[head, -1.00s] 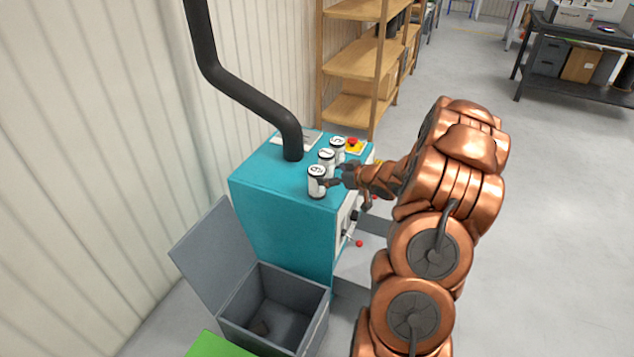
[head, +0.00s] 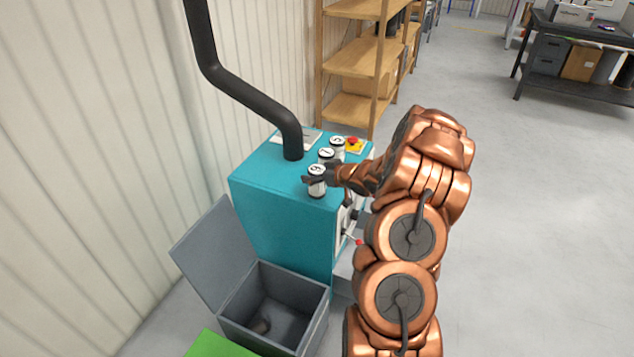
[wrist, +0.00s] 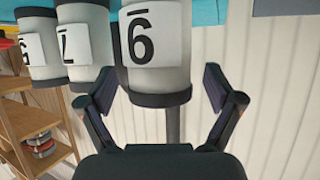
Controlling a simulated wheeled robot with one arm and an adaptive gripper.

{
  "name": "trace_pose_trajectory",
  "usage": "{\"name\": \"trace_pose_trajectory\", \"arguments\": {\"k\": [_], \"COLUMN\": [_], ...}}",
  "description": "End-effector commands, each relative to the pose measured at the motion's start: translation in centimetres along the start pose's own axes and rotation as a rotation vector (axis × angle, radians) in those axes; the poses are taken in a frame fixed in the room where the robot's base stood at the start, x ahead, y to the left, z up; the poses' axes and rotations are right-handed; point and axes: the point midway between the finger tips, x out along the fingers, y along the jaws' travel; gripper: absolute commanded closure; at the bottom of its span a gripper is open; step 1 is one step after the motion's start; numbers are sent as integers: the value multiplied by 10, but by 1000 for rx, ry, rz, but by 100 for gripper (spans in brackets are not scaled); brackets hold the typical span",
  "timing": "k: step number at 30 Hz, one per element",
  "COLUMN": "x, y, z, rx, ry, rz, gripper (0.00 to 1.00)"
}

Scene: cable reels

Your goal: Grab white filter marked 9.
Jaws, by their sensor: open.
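The white filter marked 9 (head: 317,185) stands upright at the near corner of the teal machine's top (head: 270,175). It is a white cylinder with dark end bands. In the upside-down wrist view, its underlined 9 label on the filter (wrist: 153,45) looks like a 6 with a bar above. My gripper (head: 319,177) is open, with a finger on each side of this filter. In the wrist view the open gripper (wrist: 160,90) has both fingers beside the filter's dark-banded end, with gaps showing.
Two similar white filters, the middle one (head: 327,155) and the far one (head: 338,145), stand close behind in a row. A yellow-and-red button (head: 354,144) and a black pipe (head: 290,135) are near. An open grey bin (head: 285,285) stands below.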

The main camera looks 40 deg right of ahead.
Motion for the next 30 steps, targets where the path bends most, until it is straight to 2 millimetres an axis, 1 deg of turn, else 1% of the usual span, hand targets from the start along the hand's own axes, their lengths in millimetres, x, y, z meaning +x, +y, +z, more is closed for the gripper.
{"name": "trace_pose_trajectory", "arguments": {"k": [3,23,24,30], "x": [0,0,0,-1], "y": [0,0,0,0], "z": [0,-1,-1,-1], "rx": [0,0,0,-1], "ry": [0,1,1,1], "rz": [0,1,1,1], "gripper": [9,78,79,79]}}
